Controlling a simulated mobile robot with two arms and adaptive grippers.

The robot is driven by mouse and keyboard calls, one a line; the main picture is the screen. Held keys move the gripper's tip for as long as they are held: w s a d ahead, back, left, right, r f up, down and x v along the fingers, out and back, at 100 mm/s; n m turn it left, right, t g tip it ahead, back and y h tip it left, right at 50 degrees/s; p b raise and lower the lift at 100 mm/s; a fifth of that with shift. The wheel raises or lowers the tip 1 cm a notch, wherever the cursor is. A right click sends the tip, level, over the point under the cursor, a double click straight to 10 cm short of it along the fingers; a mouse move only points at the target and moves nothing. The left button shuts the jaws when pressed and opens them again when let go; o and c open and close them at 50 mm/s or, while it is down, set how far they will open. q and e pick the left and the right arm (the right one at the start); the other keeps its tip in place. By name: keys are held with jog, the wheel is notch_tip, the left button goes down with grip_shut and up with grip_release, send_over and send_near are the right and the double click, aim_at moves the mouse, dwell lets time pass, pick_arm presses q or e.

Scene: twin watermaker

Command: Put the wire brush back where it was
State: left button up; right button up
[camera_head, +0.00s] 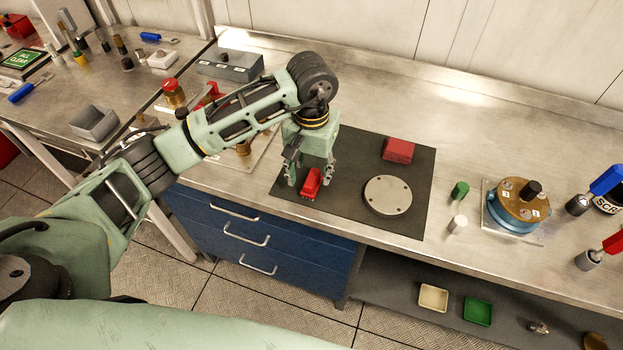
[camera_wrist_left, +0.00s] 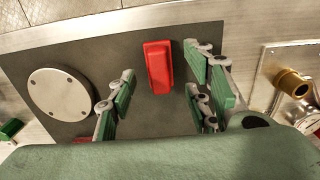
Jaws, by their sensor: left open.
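The red wire brush (camera_head: 312,184), as I take it, lies at the front left of the dark mat (camera_head: 365,222). My left gripper (camera_head: 309,176) points down above it, open, its fingers on either side. In the left wrist view the red brush (camera_wrist_left: 158,66) lies between the open green-padded fingers (camera_wrist_left: 160,78), with a gap on both sides. No bristles can be made out. My right gripper is not in view.
A grey metal disc (camera_head: 388,196) and a red block (camera_head: 398,150) lie on the mat. Green and white small cylinders stand right of it, beside a brass-topped blue round unit (camera_head: 520,204). Brass fittings stand left of the mat.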

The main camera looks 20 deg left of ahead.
aim_at(312, 177)
pick_arm(q)
notch_tip(312, 177, up, 9)
jog(key=b, duration=0.2)
jog(key=shift+s+f, duration=0.1)
jog(key=shift+f, duration=0.1)
dwell(0.4)
